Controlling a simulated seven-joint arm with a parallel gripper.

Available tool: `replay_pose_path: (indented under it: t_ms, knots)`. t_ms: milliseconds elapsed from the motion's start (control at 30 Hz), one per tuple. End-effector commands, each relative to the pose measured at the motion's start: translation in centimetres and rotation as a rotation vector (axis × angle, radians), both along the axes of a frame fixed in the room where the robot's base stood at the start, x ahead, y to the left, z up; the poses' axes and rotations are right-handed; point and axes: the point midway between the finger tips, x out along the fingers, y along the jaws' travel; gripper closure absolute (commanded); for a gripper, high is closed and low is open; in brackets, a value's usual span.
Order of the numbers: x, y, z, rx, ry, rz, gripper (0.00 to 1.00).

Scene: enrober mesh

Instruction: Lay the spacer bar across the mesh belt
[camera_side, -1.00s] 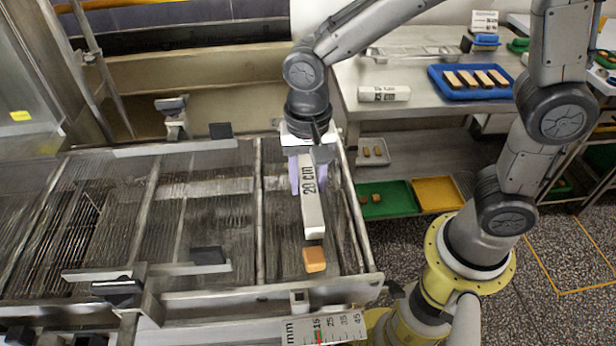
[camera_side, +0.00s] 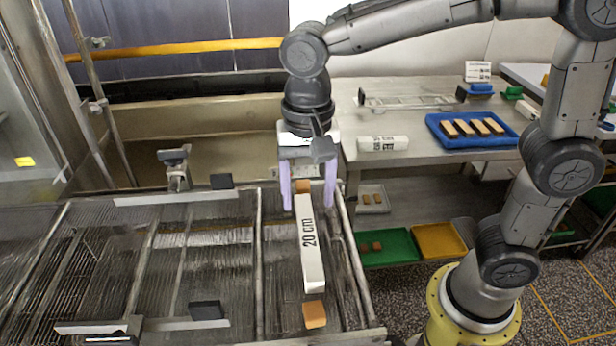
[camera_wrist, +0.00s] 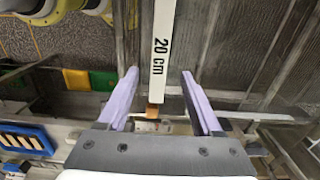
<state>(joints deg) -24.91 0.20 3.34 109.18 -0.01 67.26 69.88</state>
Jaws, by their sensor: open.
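An orange-brown block (camera_side: 315,314) is at the bar's near end. Another brown block (camera_side: 303,187) is at its far end. The bar (camera_wrist: 161,45) also shows in the wrist view, with a brown block (camera_wrist: 152,111) at its end. My gripper (camera_side: 307,205) is open and empty above the bar's far end. Its two pale purple fingers stand apart on either side, clear of the bar. Contact between bar and blocks cannot be told.
Black-tipped rails cross the belt, with a front pad (camera_side: 207,310) and a back pad (camera_side: 221,181). Green (camera_side: 405,250) and yellow trays sit below.

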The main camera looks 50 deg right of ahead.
Motion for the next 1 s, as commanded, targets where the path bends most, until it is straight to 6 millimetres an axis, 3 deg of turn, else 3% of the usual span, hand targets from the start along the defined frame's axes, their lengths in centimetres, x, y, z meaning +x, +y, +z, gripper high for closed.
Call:
replay_pose_path:
  t_ms: [200,467,567,733,900,1000]
  knots:
    - [0.0,0.0,2.6,0.001,-0.002,0.000,0.33]
    - [-0.4,-0.6,3.3,0.006,-0.014,0.018,0.33]
    - [-1.4,-2.5,3.8,0.021,-0.060,0.085,0.33]
    - [-5.0,-7.4,4.2,0.020,-0.207,0.301,0.33]
    - [-9.1,-11.1,3.2,-0.055,-0.355,0.534,0.33]
    - [-10.8,-12.4,2.3,-0.113,-0.415,0.640,0.33]
